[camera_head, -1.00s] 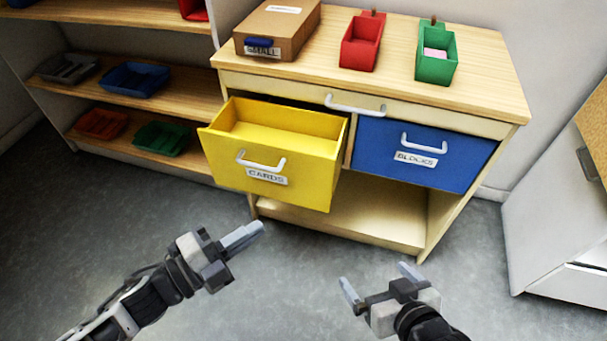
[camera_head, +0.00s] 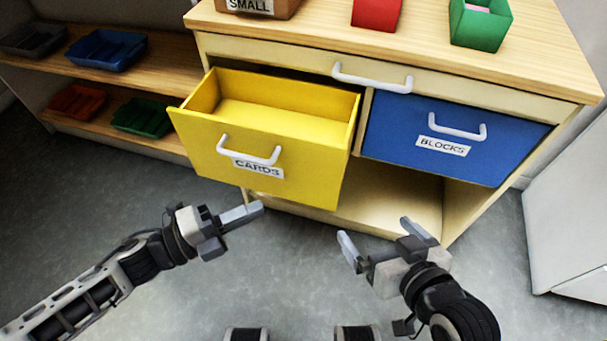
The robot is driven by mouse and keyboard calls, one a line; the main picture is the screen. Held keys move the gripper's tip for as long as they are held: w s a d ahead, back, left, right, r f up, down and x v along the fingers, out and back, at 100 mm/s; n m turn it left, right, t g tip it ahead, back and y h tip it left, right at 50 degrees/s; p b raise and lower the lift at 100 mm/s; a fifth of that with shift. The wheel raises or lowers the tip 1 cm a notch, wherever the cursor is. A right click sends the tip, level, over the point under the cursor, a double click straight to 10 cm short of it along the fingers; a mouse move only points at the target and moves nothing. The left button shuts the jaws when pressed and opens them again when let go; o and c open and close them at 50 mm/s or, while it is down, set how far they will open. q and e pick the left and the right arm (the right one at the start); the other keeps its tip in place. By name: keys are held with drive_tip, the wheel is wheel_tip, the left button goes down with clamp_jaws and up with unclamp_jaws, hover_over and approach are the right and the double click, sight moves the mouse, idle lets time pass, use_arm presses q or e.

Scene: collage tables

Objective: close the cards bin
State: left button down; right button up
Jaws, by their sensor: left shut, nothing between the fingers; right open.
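The yellow cards bin (camera_head: 215,162) is pulled out of the wooden cabinet, and its inside looks empty. Its front carries a white handle (camera_head: 248,150) and a CARDS label. My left gripper (camera_head: 243,214) is shut and empty, in front of and below the bin's front, apart from it. My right gripper (camera_head: 382,241) is open and empty, to the right of the bin and in front of the cabinet's open lower shelf. Neither gripper visibly touches the bin.
The blue BLOCKS bin (camera_head: 460,160) sits flush to the right. A white-handled drawer (camera_head: 300,60) above is shut. The cabinet top (camera_head: 330,33) holds a SMALL box, a red bin and a green bin. Shelves (camera_head: 165,55) with trays stand left; a white cabinet (camera_head: 570,220) stands right.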

use_arm(q)
drive_tip(key=x, duration=0.4)
drive_tip(key=w+x, duration=0.1)
drive_tip(key=x, duration=0.3)
drive_tip(key=w+a+x, duration=0.1)
drive_tip(key=x, duration=0.3)
drive_tip(key=shift+w, duration=0.35)
